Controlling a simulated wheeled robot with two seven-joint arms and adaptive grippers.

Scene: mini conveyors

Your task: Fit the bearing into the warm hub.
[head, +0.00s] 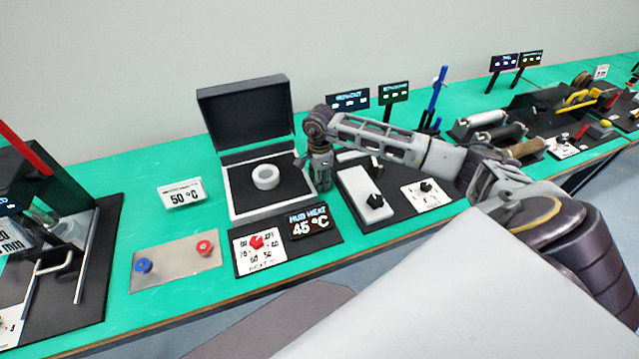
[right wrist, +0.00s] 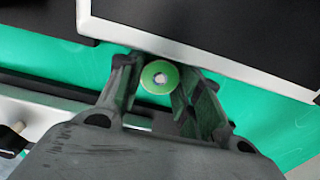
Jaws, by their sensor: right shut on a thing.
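The hub, a thick white ring (head: 265,177), lies on the dark floor of an open heating box (head: 236,190) with a white rim and a raised black lid. My right gripper (head: 320,180) points down just right of the box, apart from the hub. In the right wrist view, my right gripper (right wrist: 158,95) is shut on a small round ring, the bearing (right wrist: 150,83), with a greenish face and a pale centre. The gripper hides the bearing in the head view. The hub is not seen in the right wrist view. My left gripper is not in view.
A display (head: 309,224) reads HUB HEAT 45 °C beside a red dial (head: 257,242). A white block with a black knob (head: 375,201) stands right of the gripper. A plate with blue and red knobs (head: 178,262) lies front left.

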